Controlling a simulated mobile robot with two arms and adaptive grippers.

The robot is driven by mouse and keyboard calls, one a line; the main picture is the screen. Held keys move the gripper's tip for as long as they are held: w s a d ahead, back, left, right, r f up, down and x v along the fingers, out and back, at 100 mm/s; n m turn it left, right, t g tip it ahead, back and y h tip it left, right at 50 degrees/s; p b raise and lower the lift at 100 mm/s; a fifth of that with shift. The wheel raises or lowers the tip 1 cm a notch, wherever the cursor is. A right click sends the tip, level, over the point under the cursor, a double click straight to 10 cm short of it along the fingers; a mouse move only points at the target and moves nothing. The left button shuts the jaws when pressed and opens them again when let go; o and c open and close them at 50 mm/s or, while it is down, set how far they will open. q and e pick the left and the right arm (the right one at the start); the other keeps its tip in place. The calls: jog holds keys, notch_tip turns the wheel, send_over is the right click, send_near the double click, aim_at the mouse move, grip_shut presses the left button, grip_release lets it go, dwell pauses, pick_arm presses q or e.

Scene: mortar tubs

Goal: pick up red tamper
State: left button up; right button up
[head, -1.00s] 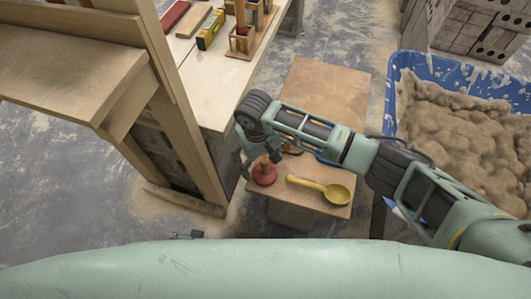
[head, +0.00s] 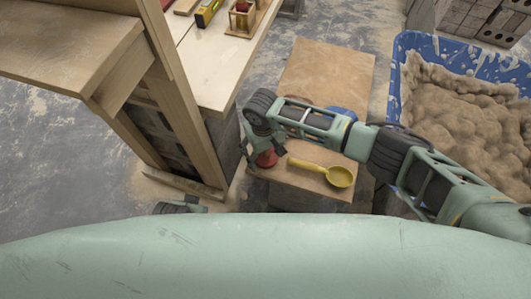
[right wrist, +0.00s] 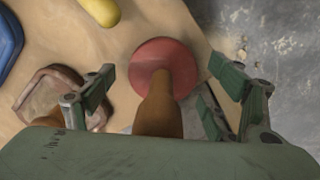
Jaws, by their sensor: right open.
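The red tamper has a round red base and a wooden handle. In the head view its base (head: 267,159) is near the left front corner of a small wooden-topped stand, partly hidden by my right gripper (head: 259,153). In the right wrist view the red disc (right wrist: 166,58) is at upper centre, with the handle (right wrist: 160,108) pointing toward the camera. My right gripper (right wrist: 166,92) is open, with one finger on each side of the handle and gaps between. A dark green part, apparently my left gripper (head: 180,206), shows at lower left, mostly hidden.
A yellow scoop (head: 323,171) lies right of the tamper on the stand (head: 320,75). A blue item (head: 342,113) and, in the right wrist view, a brown wooden item (right wrist: 45,92) are close by. A blue tub (head: 408,42) of mortar stands right, a wooden frame (head: 180,105) left.

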jog(key=shift+c, duration=0.5)
jog(key=c, duration=1.8)
